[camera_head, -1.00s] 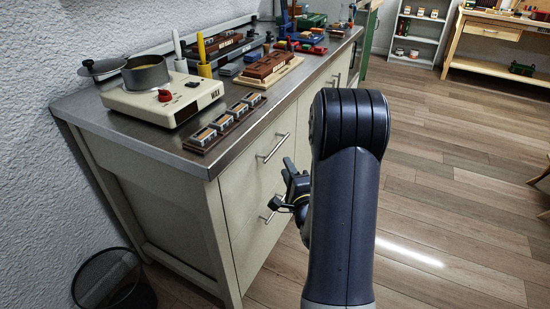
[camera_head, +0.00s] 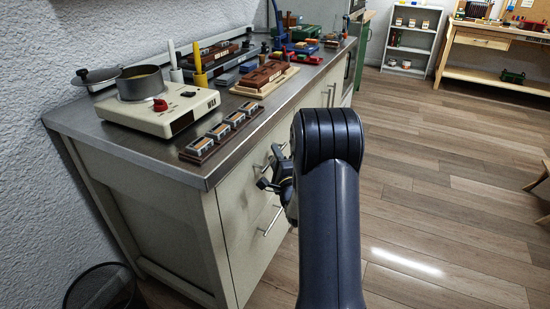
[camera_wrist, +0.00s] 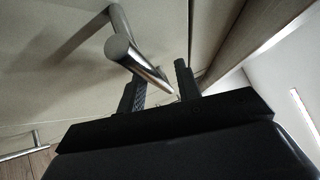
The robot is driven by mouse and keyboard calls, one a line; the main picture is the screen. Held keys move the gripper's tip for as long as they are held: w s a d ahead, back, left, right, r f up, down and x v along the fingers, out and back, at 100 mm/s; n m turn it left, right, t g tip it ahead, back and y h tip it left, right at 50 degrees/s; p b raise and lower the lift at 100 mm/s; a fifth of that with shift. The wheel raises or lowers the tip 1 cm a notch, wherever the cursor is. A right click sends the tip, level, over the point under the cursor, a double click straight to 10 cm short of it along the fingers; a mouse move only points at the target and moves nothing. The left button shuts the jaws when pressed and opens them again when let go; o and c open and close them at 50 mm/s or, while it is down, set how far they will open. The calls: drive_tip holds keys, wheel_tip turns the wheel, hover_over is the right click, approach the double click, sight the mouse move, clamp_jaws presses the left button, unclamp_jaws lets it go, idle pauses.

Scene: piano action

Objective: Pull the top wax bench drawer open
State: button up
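The wax bench (camera_head: 130,152) stands on the left in the head view, with a steel top and pale drawer fronts. The top drawer (camera_head: 236,192) looks closed, its front flush. Its bar handle (camera_head: 279,150) is partly hidden behind my gripper (camera_head: 274,172). In the wrist view the metal bar handle (camera_wrist: 142,68) reaches in between the two black fingers of my gripper (camera_wrist: 162,86). The fingers are apart, with the bar's far end between them; whether either touches it cannot be told. The lower drawer's handle (camera_head: 270,222) is below my gripper.
On the bench top are a wax heater (camera_head: 160,112) with a pot (camera_head: 145,83), a rack of small blocks (camera_head: 222,132) and other tools. A wire bin (camera_head: 100,288) stands at the bench's left foot. The wooden floor (camera_head: 440,190) to the right is clear.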

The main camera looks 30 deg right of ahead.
drive_tip(key=shift+w, duration=0.1)
drive_tip(key=shift+c, duration=0.5)
clamp_jaws()
